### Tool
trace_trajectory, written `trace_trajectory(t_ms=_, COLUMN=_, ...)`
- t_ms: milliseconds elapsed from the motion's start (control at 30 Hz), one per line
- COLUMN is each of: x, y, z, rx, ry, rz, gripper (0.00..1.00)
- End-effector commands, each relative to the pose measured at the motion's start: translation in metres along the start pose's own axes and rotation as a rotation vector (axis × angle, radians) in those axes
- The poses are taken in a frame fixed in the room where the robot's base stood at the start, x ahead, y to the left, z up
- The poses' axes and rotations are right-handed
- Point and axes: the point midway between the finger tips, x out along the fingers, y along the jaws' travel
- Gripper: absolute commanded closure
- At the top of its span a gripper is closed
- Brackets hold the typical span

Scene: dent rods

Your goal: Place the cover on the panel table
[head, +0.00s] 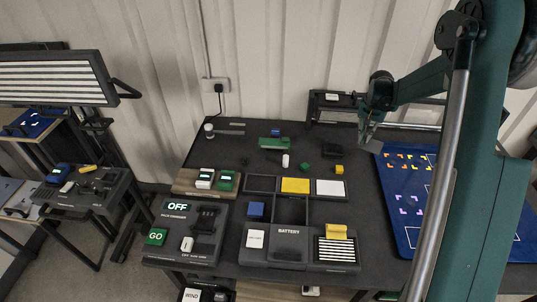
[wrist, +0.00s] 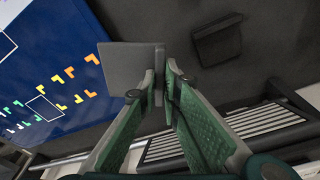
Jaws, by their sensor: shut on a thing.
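My gripper (head: 366,132) is at the back right of the dark table (head: 235,140), above its surface near the blue board. In the wrist view my gripper (wrist: 162,80) has its green fingers closed on the edge of a flat grey plate (wrist: 128,68), which looks like the cover. The plate sticks out to the left of the fingertips. The dark table carries panels, including a black one marked BATTERY (head: 288,232) and a panel with an OFF display (head: 177,207).
A blue board (head: 398,220) with coloured corner marks lies at the right; it also fills the wrist view's left side (wrist: 50,60). A dark square block (wrist: 216,40) lies on the table. A yellow piece (head: 336,231) sits over a striped vent. A side table (head: 90,190) stands left.

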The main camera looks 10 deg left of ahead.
Motion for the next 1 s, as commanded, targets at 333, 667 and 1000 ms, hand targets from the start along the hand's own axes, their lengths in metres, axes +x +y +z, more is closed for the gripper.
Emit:
trace_trajectory(t_ms=333, x=-0.002, y=-0.118, z=0.034, rx=-0.199, ry=0.002, rz=-0.029, gripper=1.00)
trace_trajectory(t_ms=667, x=-0.006, y=-0.217, z=0.075, rx=-0.375, ry=0.004, rz=-0.054, gripper=1.00)
trace_trajectory(t_ms=1000, x=-0.010, y=-0.262, z=0.099, rx=-0.458, ry=0.006, rz=-0.066, gripper=1.00)
